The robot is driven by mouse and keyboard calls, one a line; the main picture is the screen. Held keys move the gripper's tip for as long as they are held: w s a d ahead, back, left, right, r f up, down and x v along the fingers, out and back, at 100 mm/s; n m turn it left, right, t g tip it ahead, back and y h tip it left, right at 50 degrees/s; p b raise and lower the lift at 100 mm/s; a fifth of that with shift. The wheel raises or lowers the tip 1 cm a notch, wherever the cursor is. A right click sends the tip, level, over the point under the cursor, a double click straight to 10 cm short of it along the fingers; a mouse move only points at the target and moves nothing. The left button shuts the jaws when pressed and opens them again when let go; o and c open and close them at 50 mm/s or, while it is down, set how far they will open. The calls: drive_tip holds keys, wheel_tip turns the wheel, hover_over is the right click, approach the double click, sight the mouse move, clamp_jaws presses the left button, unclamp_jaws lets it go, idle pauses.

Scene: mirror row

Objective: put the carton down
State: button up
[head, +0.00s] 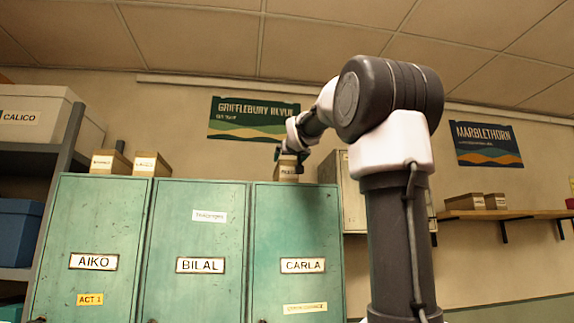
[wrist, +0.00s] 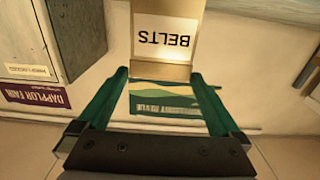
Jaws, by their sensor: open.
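A small tan carton (head: 287,169) stands on top of the green locker labelled CARLA (head: 296,230). In the wrist view the carton (wrist: 163,71) has a white label reading BELTS, seen upside down. My gripper (head: 288,154) is right at the carton's upper end in the head view. In the wrist view my gripper (wrist: 160,76) is open, with one green finger on each side of the carton's near edge. A narrow gap shows beside each fingertip. The carton's underside is hidden.
Two similar cartons (head: 110,162) (head: 151,164) stand on the locker labelled AIKO (head: 92,250). The top of the BILAL locker (head: 197,235) looks bare. A pale cabinet (head: 352,200) stands right of CARLA. A wall shelf (head: 500,214) holds more boxes.

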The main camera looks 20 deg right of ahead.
drive_tip(key=shift+v, duration=1.7)
